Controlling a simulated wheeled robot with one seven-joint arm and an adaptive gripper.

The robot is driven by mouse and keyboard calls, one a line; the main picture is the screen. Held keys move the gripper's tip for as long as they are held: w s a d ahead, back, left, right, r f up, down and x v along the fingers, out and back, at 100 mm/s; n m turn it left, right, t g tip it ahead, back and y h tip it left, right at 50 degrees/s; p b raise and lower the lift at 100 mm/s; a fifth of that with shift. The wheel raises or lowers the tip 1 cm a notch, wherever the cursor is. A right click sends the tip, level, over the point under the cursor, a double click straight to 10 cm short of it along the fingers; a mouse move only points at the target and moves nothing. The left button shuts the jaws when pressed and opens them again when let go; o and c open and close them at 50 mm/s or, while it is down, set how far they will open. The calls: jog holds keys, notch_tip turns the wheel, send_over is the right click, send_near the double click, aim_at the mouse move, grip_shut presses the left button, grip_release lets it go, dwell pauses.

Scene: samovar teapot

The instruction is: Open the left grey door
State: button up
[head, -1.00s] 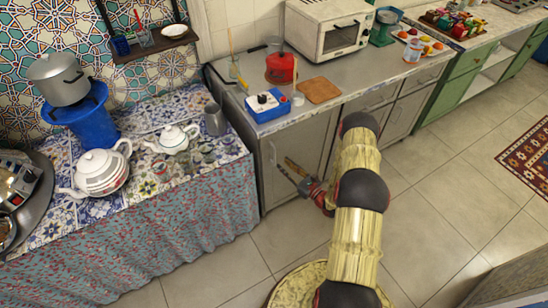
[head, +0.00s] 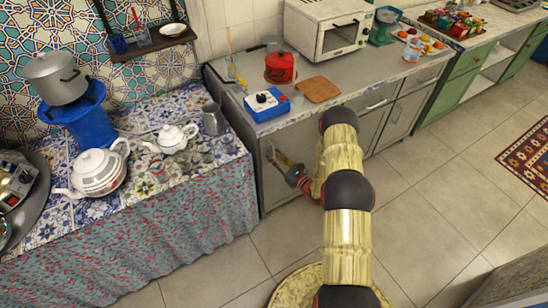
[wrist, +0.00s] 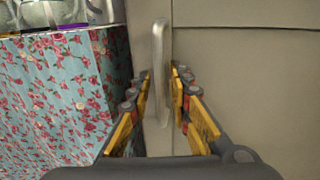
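The left grey door (head: 306,142) is the cabinet front below the left end of the grey counter; it looks closed. Its upright metal handle (wrist: 161,60) shows in the wrist view, near the door's left side. My gripper (wrist: 161,76) is open, with its yellow-padded fingers on either side of the handle. The handle's lower part lies between the fingers; I cannot tell whether either finger touches it. In the head view my gripper (head: 272,153) is close to the door front, and my arm hides part of the door.
A table with a floral cloth (head: 180,225) stands close on the left, bearing teapots and a metal jug. The counter (head: 345,105) holds a blue device, a red pot, a board and a toaster oven. Tiled floor (head: 430,190) is free to the right.

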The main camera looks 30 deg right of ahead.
grip_shut()
dwell(0.6)
